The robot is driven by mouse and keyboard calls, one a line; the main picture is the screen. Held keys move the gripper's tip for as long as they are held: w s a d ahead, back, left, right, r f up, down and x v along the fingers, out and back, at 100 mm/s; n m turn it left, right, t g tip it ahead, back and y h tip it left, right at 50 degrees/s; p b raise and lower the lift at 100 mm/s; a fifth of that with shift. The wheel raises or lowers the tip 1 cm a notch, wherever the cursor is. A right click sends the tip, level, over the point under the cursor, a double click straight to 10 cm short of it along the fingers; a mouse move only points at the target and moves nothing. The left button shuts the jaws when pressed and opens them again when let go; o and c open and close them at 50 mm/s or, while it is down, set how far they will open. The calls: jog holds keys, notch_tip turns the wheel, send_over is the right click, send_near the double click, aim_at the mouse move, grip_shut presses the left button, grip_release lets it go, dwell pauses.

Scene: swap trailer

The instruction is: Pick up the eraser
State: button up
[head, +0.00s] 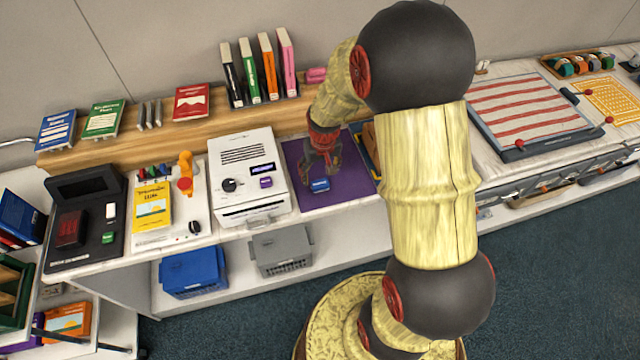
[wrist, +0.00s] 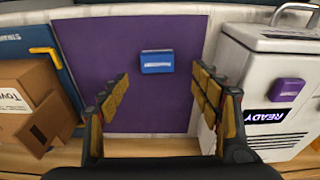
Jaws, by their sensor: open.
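A small blue block with a pale label, which looks like the eraser (head: 319,184), lies on a purple mat (head: 340,196) on the counter. In the wrist view the block (wrist: 157,62) lies near the middle of the purple mat (wrist: 85,45), ahead of the fingertips and roughly centred between them. My gripper (head: 325,163) is above the mat, just behind the block in the head view. In the wrist view my gripper (wrist: 161,80) has its fingers wide apart with nothing between them. How high the fingertips are above the mat is hard to tell.
A white machine (head: 245,175) marked READY stands left of the mat, with a purple block on top; it appears at right in the wrist view (wrist: 265,75). Brown boxes (wrist: 35,95) stand on the mat's other side. Upright books (head: 258,70) stand on the shelf behind.

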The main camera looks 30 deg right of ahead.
aim_at(320, 183)
jog(key=f, duration=0.2)
jog(key=f+b, duration=0.1)
jog(key=f, duration=0.3)
jog(key=shift+w+d+f+b, duration=0.3)
jog(key=shift+w+b, duration=0.05)
jog(key=shift+w, duration=0.05)
jog(key=shift+c, duration=0.6)
jog(key=c, duration=1)
